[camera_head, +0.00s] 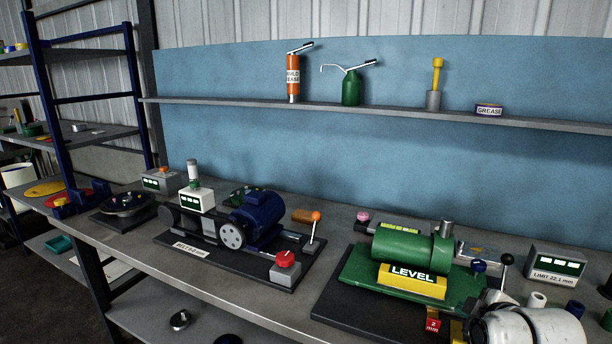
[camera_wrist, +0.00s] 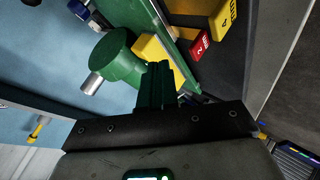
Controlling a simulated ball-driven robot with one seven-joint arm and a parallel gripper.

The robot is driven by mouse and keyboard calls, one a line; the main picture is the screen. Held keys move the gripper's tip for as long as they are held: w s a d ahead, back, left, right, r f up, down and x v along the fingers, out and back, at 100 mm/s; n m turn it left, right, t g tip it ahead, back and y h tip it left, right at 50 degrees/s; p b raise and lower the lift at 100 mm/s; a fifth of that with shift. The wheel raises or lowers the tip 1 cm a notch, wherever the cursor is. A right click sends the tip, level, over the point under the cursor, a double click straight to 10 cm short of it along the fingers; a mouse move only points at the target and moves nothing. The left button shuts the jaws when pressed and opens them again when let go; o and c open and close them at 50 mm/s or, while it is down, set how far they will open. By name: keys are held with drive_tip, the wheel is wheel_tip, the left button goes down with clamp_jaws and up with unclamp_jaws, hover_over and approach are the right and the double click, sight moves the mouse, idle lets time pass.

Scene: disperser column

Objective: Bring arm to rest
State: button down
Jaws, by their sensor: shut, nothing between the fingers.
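My white arm (camera_head: 535,328) shows at the lower right of the head view, low over the front of the bench by the green machine. My gripper (camera_wrist: 157,66) is in the wrist view, its dark fingers together with nothing between them. Behind the fingertips lie the green cylinder (camera_wrist: 117,58) of the machine and its yellow block (camera_wrist: 150,48). I cannot tell how far the fingers are from them. The head view does not clearly show the gripper.
The green machine (camera_head: 405,248) with a yellow LEVEL sign (camera_head: 412,281) stands left of my arm. A limit display box (camera_head: 556,265) and small cups are behind and beside the arm. A blue motor unit (camera_head: 257,220) stands farther left. A wall shelf (camera_head: 390,110) holds several items.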

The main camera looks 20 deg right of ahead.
drive_tip(key=s+a+f+m+g+y, duration=0.2)
drive_tip(key=s+a+f, duration=0.25)
drive_tip(key=a, duration=0.35)
drive_tip(key=s+a+f+m+g+y, duration=0.15)
drive_tip(key=s+a+f, duration=0.3)
drive_tip(key=a, duration=0.45)
drive_tip(key=s+a+f+m+g+y, duration=0.1)
drive_tip(key=s+a+f+m, duration=0.1)
drive_tip(key=s+a+f, duration=0.45)
drive_tip(key=s+f+m+g, duration=0.1)
drive_tip(key=s+f+g, duration=0.3)
drive_tip(key=s, duration=0.4)
drive_tip(key=shift+a, duration=0.15)
drive_tip(key=c, duration=1.8)
unclamp_jaws()
